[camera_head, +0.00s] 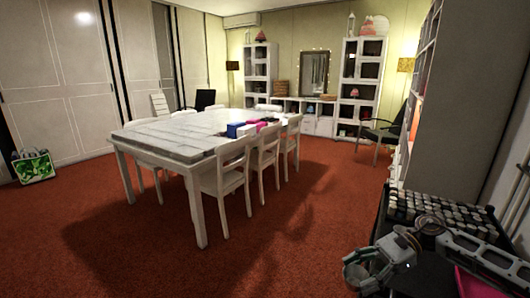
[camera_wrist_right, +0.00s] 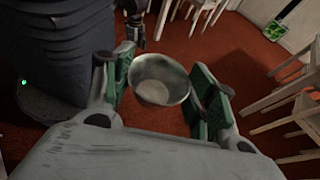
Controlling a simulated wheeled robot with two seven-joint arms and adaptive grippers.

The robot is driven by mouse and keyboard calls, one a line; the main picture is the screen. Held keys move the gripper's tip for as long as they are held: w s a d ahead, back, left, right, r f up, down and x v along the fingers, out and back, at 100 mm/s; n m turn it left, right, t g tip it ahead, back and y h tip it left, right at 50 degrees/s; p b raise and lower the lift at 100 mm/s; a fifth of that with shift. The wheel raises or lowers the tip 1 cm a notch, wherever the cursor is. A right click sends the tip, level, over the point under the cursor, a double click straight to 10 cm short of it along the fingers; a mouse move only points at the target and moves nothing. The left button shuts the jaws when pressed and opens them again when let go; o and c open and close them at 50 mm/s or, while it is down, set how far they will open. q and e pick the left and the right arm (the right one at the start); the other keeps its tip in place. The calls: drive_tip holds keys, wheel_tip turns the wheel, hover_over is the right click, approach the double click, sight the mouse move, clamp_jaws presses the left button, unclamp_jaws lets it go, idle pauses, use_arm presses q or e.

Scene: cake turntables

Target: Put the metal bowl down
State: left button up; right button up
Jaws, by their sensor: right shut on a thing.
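The metal bowl (camera_wrist_right: 160,82) is a round, shiny grey bowl with its open top facing the camera in the right wrist view. My right gripper (camera_head: 372,271) is shut on it, and the bowl sits between the green-padded fingers. In the head view the gripper is at the bottom right, beside a dark surface (camera_head: 383,236). Red carpet (camera_wrist_right: 240,55) shows behind the bowl in the wrist view, with no support visible under it.
A white table (camera_head: 165,140) with chairs (camera_head: 228,175) around it stands mid-room, with coloured boxes (camera_head: 240,129) on top. A rack of small bottles (camera_head: 440,212) and a pink item (camera_head: 475,286) crowd the dark surface at right. Open red carpet (camera_head: 310,210) lies between.

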drive_tip(key=w+a+m+t, duration=0.3)
drive_tip(key=w+a+t, duration=0.1)
drive_tip(key=a, duration=0.5)
drive_tip(key=w+a+f+m+t, duration=0.1)
drive_tip(key=w+a+m+t, duration=0.2)
drive_tip(key=a, duration=0.5)
drive_tip(key=shift+w+a+f+m+t, duration=0.15)
drive_tip(key=shift+w+a+m+t, duration=0.25)
drive_tip(key=shift+w+t, duration=0.15)
drive_tip(key=shift+w+a+m+t+h, duration=0.25)
drive_tip(key=shift+a+m+t+h, duration=0.1)
drive_tip(key=shift+a, duration=0.1)
drive_tip(key=shift+w+a+m+t+h, duration=0.25)
drive_tip(key=shift+a+m+t+h, duration=0.1)
drive_tip(key=shift+a+m+t, duration=0.15)
drive_tip(key=shift+w+a+m+t+h, duration=0.25)
drive_tip(key=shift+a+m+t+h, duration=0.1)
drive_tip(key=shift+m+t, duration=0.25)
drive_tip(key=shift+w+a+m+t+h, duration=0.1)
drive_tip(key=shift+a+m+t+h, duration=0.1)
drive_tip(key=shift+m+t+h, duration=0.15)
drive_tip(key=shift+w+a+f+m+t+h, duration=0.1)
drive_tip(key=shift+a+m+t+h, duration=0.15)
drive_tip(key=shift+m+t+h, duration=0.5)
drive_tip(key=shift+a+f+m+t+h, duration=0.1)
drive_tip(key=shift+m+t+h, duration=0.2)
drive_tip(key=shift+m+h, duration=0.25)
